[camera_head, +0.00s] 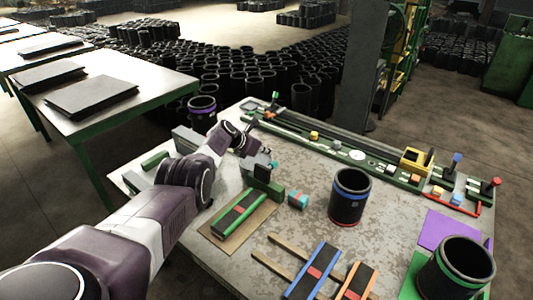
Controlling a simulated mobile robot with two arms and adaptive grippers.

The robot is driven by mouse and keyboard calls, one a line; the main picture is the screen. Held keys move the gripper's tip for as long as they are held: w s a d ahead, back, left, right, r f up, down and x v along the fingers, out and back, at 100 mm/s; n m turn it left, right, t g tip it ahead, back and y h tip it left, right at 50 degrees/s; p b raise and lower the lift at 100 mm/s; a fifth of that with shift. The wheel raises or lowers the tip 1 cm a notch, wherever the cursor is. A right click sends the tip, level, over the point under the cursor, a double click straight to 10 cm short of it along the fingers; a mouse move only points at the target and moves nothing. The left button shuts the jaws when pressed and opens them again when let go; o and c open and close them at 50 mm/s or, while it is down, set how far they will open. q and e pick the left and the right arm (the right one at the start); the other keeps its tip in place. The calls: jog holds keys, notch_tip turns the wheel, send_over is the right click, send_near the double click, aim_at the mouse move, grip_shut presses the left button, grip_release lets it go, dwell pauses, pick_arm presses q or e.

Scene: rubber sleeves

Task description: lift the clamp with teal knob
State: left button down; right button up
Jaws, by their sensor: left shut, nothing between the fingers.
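A small clamp with an upright green-teal knob (275,96) stands at the far left end of the long rail at the back of the table. My left gripper (262,163) is over the left part of the table, shut and empty. It is nearer to me than this clamp and apart from it. Small grey and teal parts show beside the gripper, too small to make out. My right gripper is not in view.
Clamps with a blue knob (457,158) and a red knob (495,182) stand at the rail's right end. Black sleeves stand at the middle (349,205) and right front (455,272). A teal and red block (298,200) lies near my left gripper. Bare tabletop (310,165) lies before the rail.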

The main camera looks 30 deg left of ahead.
pick_arm(q)
notch_tip(320, 180, up, 10)
jog(key=w+b, duration=0.2)
jog(key=b, duration=0.2)
jog(key=shift+w+a, duration=0.35)
jog(key=shift+w, duration=0.05)
jog(key=shift+f, duration=0.2)
